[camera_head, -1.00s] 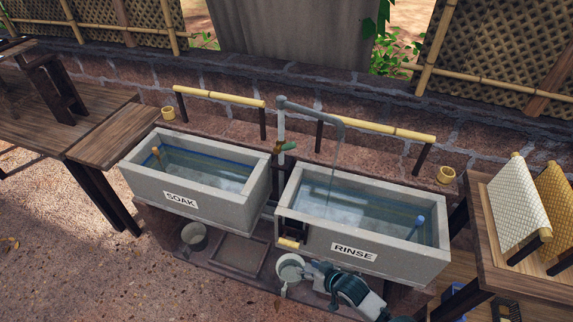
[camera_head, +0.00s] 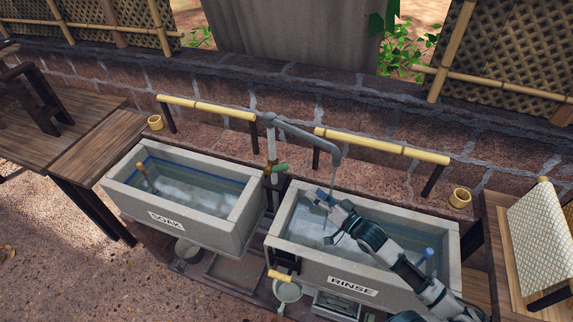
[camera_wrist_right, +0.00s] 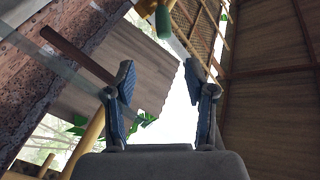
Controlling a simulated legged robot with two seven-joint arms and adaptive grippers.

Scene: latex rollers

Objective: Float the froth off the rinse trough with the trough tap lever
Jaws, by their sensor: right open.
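The rinse trough (camera_head: 359,285) is a grey stone basin labelled RINSE, holding water with pale froth patches (camera_head: 303,228). The tap (camera_head: 300,132) stands between the troughs, its spout over the rinse trough with a thin stream falling. Its green lever (camera_head: 279,168) is on the post; a green handle (camera_wrist_right: 163,22) also shows at the top of the right wrist view. My right gripper (camera_head: 322,197) is over the rinse trough, right of and in front of the lever, apart from it. Its fingers (camera_wrist_right: 162,105) are open and empty. My left gripper is out of view.
The soak trough (camera_head: 180,226) stands to the left. Bamboo rails (camera_head: 380,146) run behind both troughs along the stone wall. A blue-topped peg (camera_head: 429,258) stands in the rinse trough's right end. A bamboo-handled part (camera_head: 281,276) sits at its front left.

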